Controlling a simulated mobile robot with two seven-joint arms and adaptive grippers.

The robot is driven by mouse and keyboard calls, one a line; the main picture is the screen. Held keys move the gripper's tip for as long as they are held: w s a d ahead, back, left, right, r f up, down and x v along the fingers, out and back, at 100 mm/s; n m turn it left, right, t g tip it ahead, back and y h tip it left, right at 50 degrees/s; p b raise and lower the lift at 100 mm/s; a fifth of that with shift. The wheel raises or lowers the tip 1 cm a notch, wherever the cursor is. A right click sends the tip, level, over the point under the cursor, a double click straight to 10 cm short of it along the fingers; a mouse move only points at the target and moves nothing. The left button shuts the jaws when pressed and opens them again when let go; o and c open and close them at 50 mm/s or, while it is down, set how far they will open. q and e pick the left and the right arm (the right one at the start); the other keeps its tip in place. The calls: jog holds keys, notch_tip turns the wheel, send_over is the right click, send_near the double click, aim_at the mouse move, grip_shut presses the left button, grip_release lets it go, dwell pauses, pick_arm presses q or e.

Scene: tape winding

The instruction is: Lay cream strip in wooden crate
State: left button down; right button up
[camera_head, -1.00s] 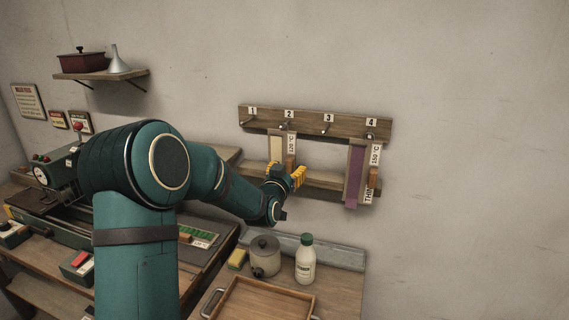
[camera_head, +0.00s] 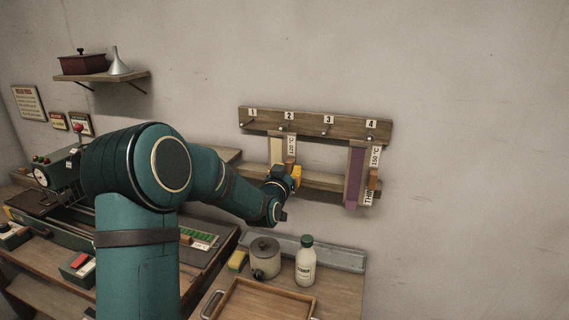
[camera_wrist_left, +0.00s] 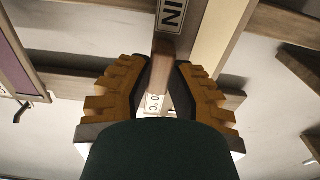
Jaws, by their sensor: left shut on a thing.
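The cream strip (camera_head: 276,150) hangs on a board under peg 2 of the wall rack, beside a 120 °C tag (camera_head: 291,145). In the left wrist view the cream strip (camera_wrist_left: 211,38) runs just right of the fingers. My left gripper (camera_head: 293,176) is at the board's wooden block, below the tag. In the left wrist view its yellow-padded fingers are shut on the wooden block (camera_wrist_left: 160,68). The fingers hide the strip's lower end in the head view. The wooden crate (camera_head: 265,304), a shallow tray with handles, sits empty on the bench below. My right gripper is not in view.
A purple strip (camera_head: 355,176) hangs under peg 4, to the right. A wall ledge (camera_head: 325,182) runs behind the hanging boards.

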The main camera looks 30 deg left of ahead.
pick_arm(q)
jog(key=shift+r, duration=0.6)
jog(key=shift+s, duration=0.1)
jog(key=b+v, duration=0.3)
jog(key=v, duration=0.3)
dwell(0.9)
jog(key=shift+s+d, duration=0.1)
